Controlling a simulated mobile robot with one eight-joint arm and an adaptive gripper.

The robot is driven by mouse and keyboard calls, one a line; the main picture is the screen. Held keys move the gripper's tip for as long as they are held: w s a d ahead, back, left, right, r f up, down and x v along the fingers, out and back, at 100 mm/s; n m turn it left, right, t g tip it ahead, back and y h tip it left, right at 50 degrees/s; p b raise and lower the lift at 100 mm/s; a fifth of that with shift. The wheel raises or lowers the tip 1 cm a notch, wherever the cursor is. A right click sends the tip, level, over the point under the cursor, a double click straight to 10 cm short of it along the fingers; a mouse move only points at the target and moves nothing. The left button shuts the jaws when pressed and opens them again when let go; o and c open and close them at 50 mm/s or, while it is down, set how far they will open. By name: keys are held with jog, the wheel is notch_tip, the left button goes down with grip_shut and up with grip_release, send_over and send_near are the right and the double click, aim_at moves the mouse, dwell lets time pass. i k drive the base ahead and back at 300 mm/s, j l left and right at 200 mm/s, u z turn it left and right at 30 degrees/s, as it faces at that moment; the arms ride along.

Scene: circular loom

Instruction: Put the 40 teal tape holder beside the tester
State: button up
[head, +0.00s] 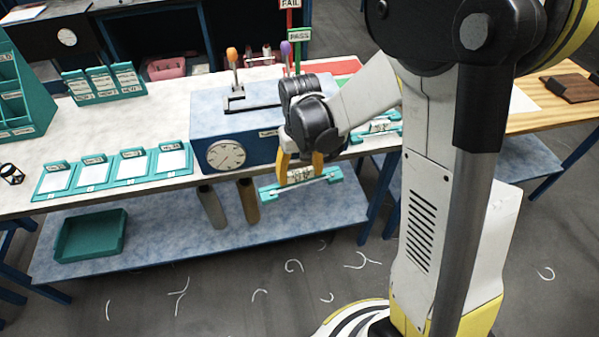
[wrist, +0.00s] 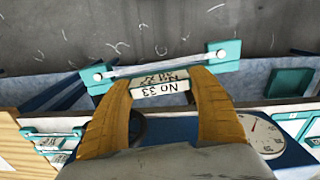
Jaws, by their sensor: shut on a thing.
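My gripper (head: 301,170) is shut on a teal tape holder (head: 330,178) with a pale strip stretched across it. It holds the holder in the air in front of the bench's front edge. The wrist view shows the yellow fingers (wrist: 165,100) around the middle of the holder (wrist: 224,50). Its label seems to read "No 33", with a smaller line too unclear to read. The tester (head: 225,155), a blue box with a round dial, stands on the bench behind and left of the holder. Its dial side also shows in the wrist view (wrist: 292,130).
Other teal holders (head: 385,127) lie on the bench right of the tester, partly hidden by my arm. Teal card trays (head: 85,181) line the front edge to its left. A teal bin (head: 92,236) sits on the lower shelf. White scraps litter the floor.

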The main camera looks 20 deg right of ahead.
aim_at(382, 127)
jog(key=l+z, duration=0.1)
jog(key=z, duration=0.75)
jog(key=l+z, duration=0.1)
jog(key=z, duration=0.35)
jog(key=i+z, duration=0.1)
jog(key=z, duration=0.35)
jog(key=i+l+z, duration=0.1)
jog(key=z, duration=0.15)
jog(key=i+z, duration=0.25)
jog(key=i+u, duration=0.1)
jog(key=u, duration=0.85)
jog(key=i+l+u, duration=0.1)
jog(key=u, duration=0.4)
jog(key=l+u, duration=0.15)
jog(key=u, duration=0.35)
jog(key=i+j, duration=0.3)
jog(key=i, duration=0.15)
jog(key=i+j, duration=0.35)
jog(key=i, duration=0.15)
